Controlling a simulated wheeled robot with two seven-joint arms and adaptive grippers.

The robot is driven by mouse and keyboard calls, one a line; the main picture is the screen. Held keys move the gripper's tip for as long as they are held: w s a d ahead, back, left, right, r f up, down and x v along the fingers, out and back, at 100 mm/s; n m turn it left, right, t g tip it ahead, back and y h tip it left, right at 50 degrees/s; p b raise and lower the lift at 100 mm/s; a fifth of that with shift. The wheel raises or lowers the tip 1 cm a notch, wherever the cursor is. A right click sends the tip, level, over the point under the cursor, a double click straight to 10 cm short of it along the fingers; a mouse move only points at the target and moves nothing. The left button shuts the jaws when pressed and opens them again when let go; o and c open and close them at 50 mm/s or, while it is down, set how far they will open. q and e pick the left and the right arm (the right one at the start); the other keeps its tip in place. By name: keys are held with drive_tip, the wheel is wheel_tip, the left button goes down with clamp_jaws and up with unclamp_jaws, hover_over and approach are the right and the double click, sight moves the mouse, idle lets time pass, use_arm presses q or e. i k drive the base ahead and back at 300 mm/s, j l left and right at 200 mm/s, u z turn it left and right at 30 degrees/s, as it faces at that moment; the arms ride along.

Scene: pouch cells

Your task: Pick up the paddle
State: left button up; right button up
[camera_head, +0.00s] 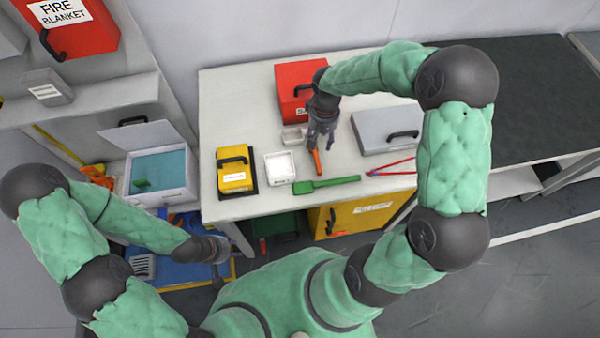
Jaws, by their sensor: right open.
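The green paddle (325,184) lies flat near the front edge of the light table (240,110). Its broad end points left and its handle points right. My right gripper (318,140) is over the table behind the paddle, apart from it, open and pointing down. A thin orange-handled tool (316,162) shows just below its fingertips; I cannot tell whether they touch it. My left gripper (222,250) is low at the left, in front of the table and away from the paddle. Its fingers are too small and dark to read.
Around the paddle are a white tray (280,168), a yellow case (235,172), a red box (292,88), a grey case (385,130) and red-handled pliers (392,167). An open white box (160,190) stands left. A yellow cabinet (350,215) is under the table.

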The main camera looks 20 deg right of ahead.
sight(305, 186)
drive_tip(key=k+l+u, duration=0.2)
drive_tip(key=l, duration=0.2)
drive_tip(key=k+l+u, duration=0.2)
drive_tip(key=l, duration=0.15)
drive_tip(key=k+l+u, duration=0.2)
drive_tip(key=l, duration=0.15)
drive_tip(key=i, duration=0.1)
